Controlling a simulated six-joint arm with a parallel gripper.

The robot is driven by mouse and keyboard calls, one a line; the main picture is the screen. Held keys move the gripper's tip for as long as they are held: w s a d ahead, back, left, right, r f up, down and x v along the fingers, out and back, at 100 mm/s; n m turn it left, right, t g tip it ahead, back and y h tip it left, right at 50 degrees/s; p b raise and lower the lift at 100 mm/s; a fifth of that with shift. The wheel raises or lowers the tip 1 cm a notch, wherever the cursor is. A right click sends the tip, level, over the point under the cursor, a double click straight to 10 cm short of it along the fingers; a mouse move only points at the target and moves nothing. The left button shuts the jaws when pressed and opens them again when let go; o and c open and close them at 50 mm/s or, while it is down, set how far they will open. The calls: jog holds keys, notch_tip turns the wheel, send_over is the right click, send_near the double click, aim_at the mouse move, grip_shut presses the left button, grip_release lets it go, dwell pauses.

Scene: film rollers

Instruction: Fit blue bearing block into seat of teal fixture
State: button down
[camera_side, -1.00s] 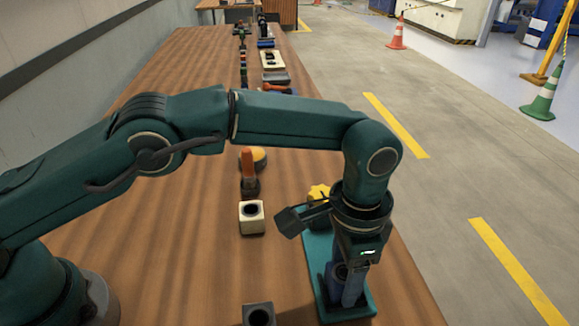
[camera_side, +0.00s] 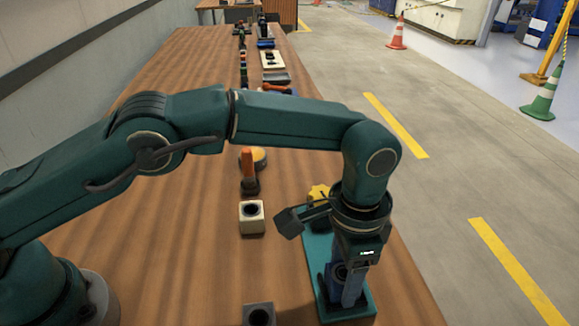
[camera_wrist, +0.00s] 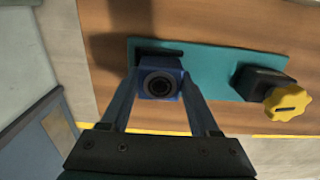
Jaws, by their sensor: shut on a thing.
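The blue bearing block (camera_wrist: 159,83) with its dark round bore sits between the fingers of my gripper (camera_wrist: 160,90) in the wrist view. My gripper is shut on it. In the side view the block (camera_side: 338,273) shows low at the near end of the teal fixture (camera_side: 318,244), partly hidden by my gripper (camera_side: 348,285). The teal fixture (camera_wrist: 205,62) is a flat plate; a dark edge lies beside the block. I cannot tell whether the block is resting in the seat or just above it.
A yellow knob (camera_wrist: 287,102) on a dark mount stands at the fixture's other end. A cream block (camera_side: 251,217) and a grey block (camera_side: 259,314) with round holes stand left of the fixture. The table's right edge is close.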

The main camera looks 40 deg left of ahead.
jog(key=shift+f, duration=0.2)
jog(key=shift+c, duration=0.6)
grip_release()
jog(key=shift+o, duration=0.4)
jog(key=shift+s+d, duration=0.1)
jog(key=shift+s, duration=0.05)
jog(key=shift+f, duration=0.1)
jog(key=c, duration=0.4)
jog(key=shift+o, duration=1.6)
jog(key=shift+r, duration=0.5)
jog(key=shift+w+r, duration=0.15)
jog(key=shift+r, duration=1.1)
jog(key=shift+w+r, duration=0.1)
jog(key=shift+r, duration=1.15)
jog(key=shift+s+r, duration=0.1)
jog(key=shift+r, duration=0.6)
